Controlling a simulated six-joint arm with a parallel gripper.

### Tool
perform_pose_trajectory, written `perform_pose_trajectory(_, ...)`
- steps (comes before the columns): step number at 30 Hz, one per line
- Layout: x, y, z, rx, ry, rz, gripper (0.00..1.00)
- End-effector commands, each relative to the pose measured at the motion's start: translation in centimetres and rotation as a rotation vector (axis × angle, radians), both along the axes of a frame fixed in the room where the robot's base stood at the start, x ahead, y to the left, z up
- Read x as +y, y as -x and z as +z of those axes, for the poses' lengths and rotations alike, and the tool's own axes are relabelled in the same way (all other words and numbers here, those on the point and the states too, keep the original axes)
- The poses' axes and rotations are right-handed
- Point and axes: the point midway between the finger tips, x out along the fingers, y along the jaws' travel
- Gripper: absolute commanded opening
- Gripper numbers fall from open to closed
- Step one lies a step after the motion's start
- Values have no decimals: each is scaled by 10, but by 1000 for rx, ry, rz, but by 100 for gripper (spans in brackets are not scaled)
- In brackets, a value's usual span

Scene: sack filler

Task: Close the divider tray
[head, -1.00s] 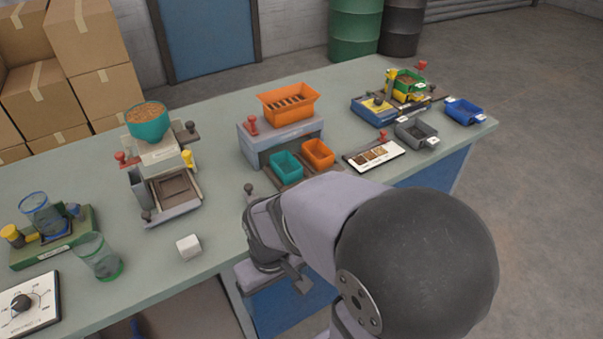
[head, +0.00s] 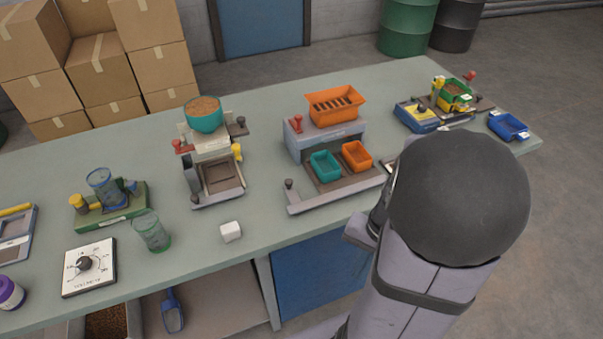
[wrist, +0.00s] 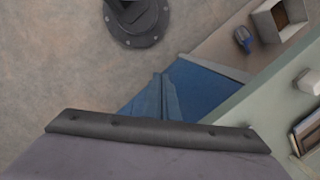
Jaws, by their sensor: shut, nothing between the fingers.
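The divider (head: 325,138) is a grey housing with an orange slotted hopper (head: 335,104) on top, in the head view. Its tray (head: 334,190) extends out toward the bench's front edge, with a dark knob (head: 289,184) at its front left corner. A teal bin (head: 325,166) and an orange bin (head: 357,156) sit on the tray. My arm hides the tray's right end and my gripper in the head view. In the wrist view my gripper (wrist: 163,82) is shut and empty, apart from the tray, with floor and a blue cabinet panel below.
A white cube (head: 231,231) lies left of the tray. A machine with a teal bowl (head: 204,115) stands farther left. A shelf below the bench holds a blue scoop (head: 172,312). The floor at right is clear.

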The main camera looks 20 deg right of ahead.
Motion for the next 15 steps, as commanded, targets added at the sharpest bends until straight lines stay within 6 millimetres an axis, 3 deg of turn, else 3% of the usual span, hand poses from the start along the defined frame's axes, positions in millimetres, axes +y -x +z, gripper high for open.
perform_pose_trajectory(1, -5, -3, 12, -18, -45, -142, 0)
perform_pose_trajectory(5, -9, -26, 24, -75, -157, -474, 0)
perform_pose_trajectory(11, -8, -85, 46, -152, -368, -939, 0)
perform_pose_trajectory(15, -13, -128, 74, -183, -559, -1279, 0)
